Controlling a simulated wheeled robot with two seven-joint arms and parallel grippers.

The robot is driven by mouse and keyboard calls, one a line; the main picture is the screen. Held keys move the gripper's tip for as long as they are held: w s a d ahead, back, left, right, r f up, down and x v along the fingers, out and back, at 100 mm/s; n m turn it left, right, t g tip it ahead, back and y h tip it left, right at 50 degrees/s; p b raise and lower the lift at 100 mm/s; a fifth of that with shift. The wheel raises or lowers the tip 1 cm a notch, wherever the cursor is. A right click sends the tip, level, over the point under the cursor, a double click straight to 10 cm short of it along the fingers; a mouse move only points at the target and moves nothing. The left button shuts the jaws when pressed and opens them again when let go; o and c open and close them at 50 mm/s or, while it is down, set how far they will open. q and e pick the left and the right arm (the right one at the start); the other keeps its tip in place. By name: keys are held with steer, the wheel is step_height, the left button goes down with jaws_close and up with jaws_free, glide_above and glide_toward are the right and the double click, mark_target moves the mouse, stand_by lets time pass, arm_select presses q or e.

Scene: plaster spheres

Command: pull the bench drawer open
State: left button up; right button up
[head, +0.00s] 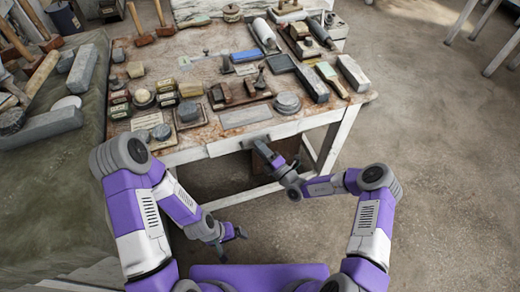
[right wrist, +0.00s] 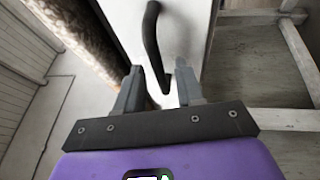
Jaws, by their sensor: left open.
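The wooden bench (head: 185,155) stands ahead, with a pale drawer front (head: 228,146) along its near edge. In the right wrist view the white drawer front (right wrist: 188,30) carries a dark, curved bar handle (right wrist: 152,40). My right gripper (head: 264,152) is at the drawer front; its fingers (right wrist: 158,82) are apart, with the lower end of the handle showing between them and clear space beside it. In the head view the handle cannot be made out behind the gripper. My left gripper (head: 239,234) is open and empty, low in front of the bench.
The bench top is crowded with stone blocks, small tins and tools, including a grey round disc (head: 287,103) near the front edge.

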steer(key=shift+w+a, duration=0.1)
steer(key=shift+w, duration=0.05)
steer(key=shift+c, duration=0.3)
jaws_close()
